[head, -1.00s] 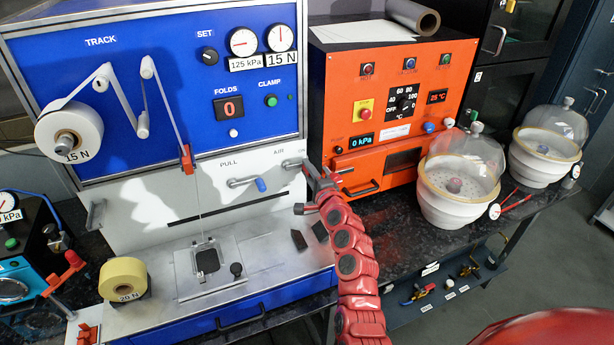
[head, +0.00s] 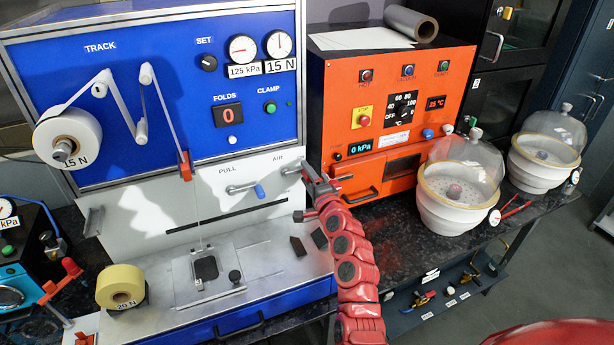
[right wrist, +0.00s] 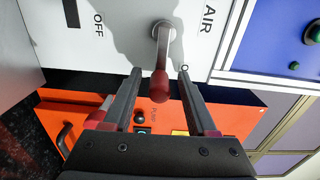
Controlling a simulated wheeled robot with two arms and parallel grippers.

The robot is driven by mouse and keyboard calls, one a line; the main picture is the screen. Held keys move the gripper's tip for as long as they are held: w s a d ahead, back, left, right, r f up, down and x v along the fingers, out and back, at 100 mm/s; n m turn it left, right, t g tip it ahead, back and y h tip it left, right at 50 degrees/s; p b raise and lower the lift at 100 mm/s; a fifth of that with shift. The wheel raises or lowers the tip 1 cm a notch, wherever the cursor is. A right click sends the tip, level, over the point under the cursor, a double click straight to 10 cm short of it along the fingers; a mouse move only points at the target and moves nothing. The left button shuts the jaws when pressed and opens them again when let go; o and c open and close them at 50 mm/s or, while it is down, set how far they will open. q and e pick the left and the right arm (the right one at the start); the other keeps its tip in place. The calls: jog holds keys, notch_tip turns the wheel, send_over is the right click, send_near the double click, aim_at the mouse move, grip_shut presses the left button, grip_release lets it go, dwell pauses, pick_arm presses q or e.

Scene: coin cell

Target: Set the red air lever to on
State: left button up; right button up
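The red-tipped air lever (right wrist: 161,82) shows in the right wrist view on the white panel, under the AIR label. Its metal stem points down in that picture, with the OFF label (right wrist: 98,24) to the left. Another label beside the right finger is mostly hidden. In the head view, the lever's metal part (head: 291,170) shows at the panel's right end, its red tip hard to make out. My right gripper (right wrist: 160,88) is open, its two fingers on either side of the lever's red tip with gaps. My left gripper is not in view.
The blue-tipped pull lever (head: 259,191) is left of the air lever. The orange oven (head: 385,110) stands close to the right of the panel, with its handle (head: 360,197) near my right gripper. Glass-domed pots (head: 458,185) stand farther right.

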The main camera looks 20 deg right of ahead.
jog(key=s+b, duration=0.5)
jog(key=s, duration=1.2)
jog(key=shift+s+d, duration=0.2)
jog(key=shift+d, duration=0.1)
